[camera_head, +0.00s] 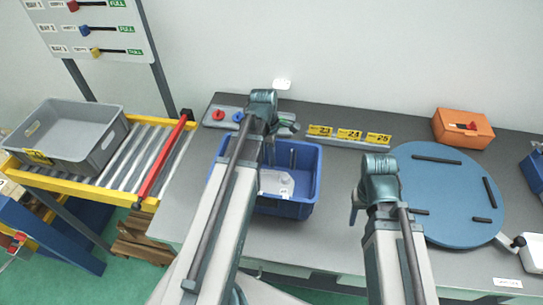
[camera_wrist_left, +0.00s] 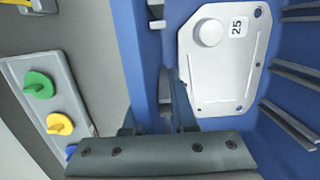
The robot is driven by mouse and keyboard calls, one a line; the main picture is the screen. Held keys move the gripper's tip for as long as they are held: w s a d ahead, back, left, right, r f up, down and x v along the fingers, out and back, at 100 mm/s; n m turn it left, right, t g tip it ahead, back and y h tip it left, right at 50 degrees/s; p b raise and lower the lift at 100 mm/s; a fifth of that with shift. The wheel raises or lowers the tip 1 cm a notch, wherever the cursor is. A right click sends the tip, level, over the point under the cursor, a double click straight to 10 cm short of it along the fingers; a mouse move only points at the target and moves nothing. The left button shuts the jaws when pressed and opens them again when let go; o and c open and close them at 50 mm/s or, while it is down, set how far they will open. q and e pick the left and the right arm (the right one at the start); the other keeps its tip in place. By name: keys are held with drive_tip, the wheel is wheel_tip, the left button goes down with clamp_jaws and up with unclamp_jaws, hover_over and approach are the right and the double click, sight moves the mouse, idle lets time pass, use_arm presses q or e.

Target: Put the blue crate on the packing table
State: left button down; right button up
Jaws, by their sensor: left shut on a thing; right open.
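The blue crate (camera_head: 293,209) stands on the grey packing table (camera_head: 330,240), left of its middle. A light grey metal casting marked 25 (camera_wrist_left: 218,62) lies inside the crate and also shows in the head view (camera_head: 277,184). My left gripper (camera_head: 267,150) is at the crate's back wall. In the left wrist view it is shut on that blue wall (camera_wrist_left: 143,50); its fingertips are partly hidden. My left arm covers part of the crate's left side. My right gripper (camera_head: 358,207) is open and empty above the table, right of the crate.
Behind the crate lie a panel with coloured knobs (camera_head: 210,122) and yellow number tags (camera_head: 349,134). A blue round turntable (camera_head: 450,185) and an orange box (camera_head: 463,128) are to the right. A grey crate (camera_head: 70,135) sits on the roller conveyor (camera_head: 137,160) at left.

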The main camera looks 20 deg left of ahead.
use_arm(q)
drive_tip(key=shift+d, duration=0.1)
drive_tip(key=shift+f, duration=0.1)
use_arm(e)
drive_tip(key=shift+f, duration=0.1)
use_arm(q)
drive_tip(key=c, duration=0.7)
unclamp_jaws()
drive_tip(key=r+p, duration=0.4)
drive_tip(key=a+r+p, duration=0.1)
drive_tip(key=r+p, duration=0.7)
drive_tip(key=shift+s+a+r, duration=0.1)
drive_tip(key=shift+s+a, duration=0.1)
drive_tip(key=shift+a, duration=0.1)
use_arm(e)
wheel_tip(320, 180, up, 12)
